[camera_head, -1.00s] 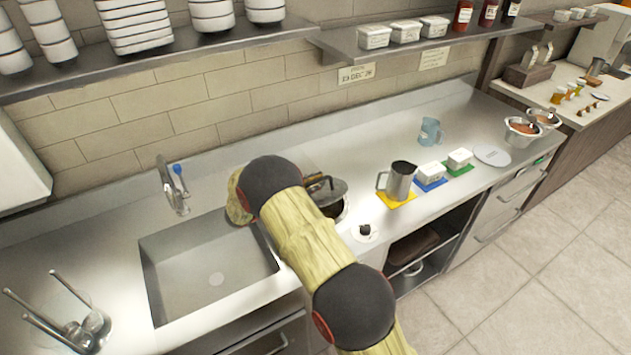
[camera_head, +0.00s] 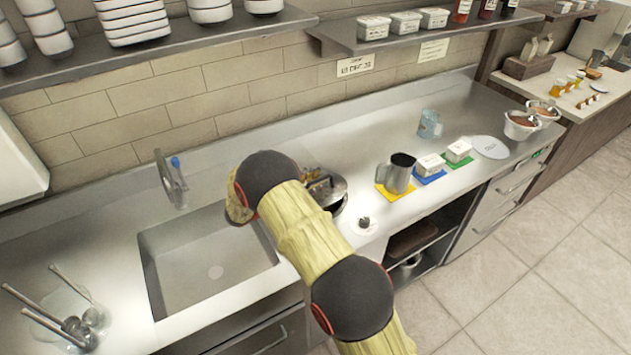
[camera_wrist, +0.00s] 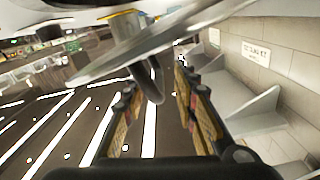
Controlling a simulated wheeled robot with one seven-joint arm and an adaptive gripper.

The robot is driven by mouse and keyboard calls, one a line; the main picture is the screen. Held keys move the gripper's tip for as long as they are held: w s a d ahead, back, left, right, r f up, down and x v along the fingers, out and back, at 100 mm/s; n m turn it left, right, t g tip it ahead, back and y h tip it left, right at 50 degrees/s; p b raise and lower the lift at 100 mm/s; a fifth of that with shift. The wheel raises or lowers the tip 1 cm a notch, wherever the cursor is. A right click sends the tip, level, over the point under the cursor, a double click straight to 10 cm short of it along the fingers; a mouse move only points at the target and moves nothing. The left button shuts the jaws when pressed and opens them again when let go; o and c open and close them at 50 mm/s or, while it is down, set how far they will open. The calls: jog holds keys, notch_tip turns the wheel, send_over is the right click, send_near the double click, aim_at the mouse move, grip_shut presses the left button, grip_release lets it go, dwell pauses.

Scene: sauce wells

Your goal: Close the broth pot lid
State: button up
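The broth pot (camera_head: 339,209) stands on the counter right of the sink, partly hidden behind my arm. Its metal lid (camera_head: 334,190) shows at the pot's top, partly covered by my gripper (camera_head: 318,184). In the wrist view the lid (camera_wrist: 190,35) is a large tilted disc across the top. Its dark curved handle (camera_wrist: 150,86) reaches down between the fingers of my gripper (camera_wrist: 157,92). The fingers are apart, with room beside the handle; I cannot tell whether either touches it. How far the lid is off the pot's rim is hidden.
The sink (camera_head: 205,258) lies left of the pot. A small white round piece with a black knob (camera_head: 364,223) lies in front. A metal pitcher (camera_head: 398,174) stands on a yellow mat to the right. A shelf (camera_head: 160,44) hangs above. Clear counter lies behind the pot.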

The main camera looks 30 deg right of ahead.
jog(key=a, duration=1.2)
jog(key=shift+s, duration=0.25)
jog(key=shift+c, duration=0.4)
